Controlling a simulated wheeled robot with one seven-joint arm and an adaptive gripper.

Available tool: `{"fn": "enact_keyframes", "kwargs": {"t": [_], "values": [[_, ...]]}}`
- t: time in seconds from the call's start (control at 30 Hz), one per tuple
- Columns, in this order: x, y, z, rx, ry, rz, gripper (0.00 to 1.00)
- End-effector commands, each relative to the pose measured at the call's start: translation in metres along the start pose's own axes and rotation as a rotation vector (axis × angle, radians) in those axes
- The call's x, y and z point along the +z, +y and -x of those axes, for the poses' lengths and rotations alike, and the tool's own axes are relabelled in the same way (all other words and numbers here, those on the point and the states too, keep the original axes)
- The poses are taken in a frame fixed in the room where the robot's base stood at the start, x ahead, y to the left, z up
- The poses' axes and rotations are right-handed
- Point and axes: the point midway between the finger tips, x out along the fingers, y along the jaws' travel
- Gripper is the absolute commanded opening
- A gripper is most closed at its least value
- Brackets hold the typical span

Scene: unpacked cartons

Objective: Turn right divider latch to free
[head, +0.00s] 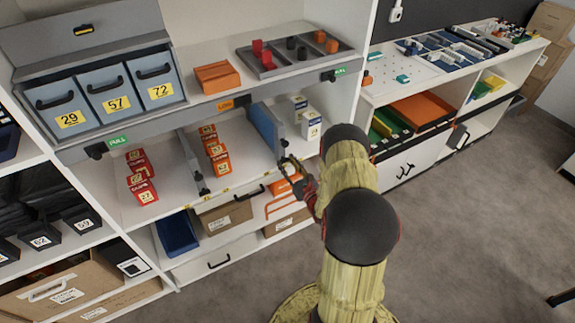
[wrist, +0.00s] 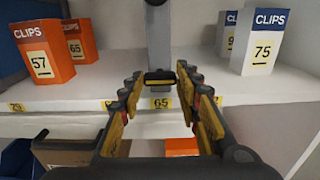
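The right divider (head: 266,128) is a blue-grey upright panel on the middle shelf in the head view. In the wrist view its grey front post (wrist: 159,42) stands in the middle. Its latch (wrist: 159,79) is a dark bar with a yellow lower edge, lying crosswise at the foot of the post. My gripper (wrist: 158,86) is open, with one finger on each side of the latch. I cannot tell whether the fingertips touch it. In the head view my gripper (head: 292,168) is at the shelf front and partly hides this area.
Orange clip boxes (wrist: 42,52) stand left of the divider and white-blue clip boxes (wrist: 260,42) stand right. The left divider (head: 192,162) stands further left. The shelf edge carries yellow number tags (wrist: 161,103). Drawers and cartons (head: 226,215) are below. Floor to the right is open.

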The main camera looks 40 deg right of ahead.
Motion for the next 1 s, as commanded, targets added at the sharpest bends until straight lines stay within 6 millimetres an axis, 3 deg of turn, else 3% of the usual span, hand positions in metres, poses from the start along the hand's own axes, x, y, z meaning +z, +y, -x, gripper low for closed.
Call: {"fn": "enact_keyframes", "kwargs": {"t": [0.4,0.73,1.0], "values": [[-0.0001,0.0000,0.0001,0.000,0.000,0.000,0.08],[-0.0005,0.0001,0.0001,0.000,0.000,0.058,0.08],[-0.0008,0.0005,0.0001,0.000,0.000,0.243,0.08]]}}
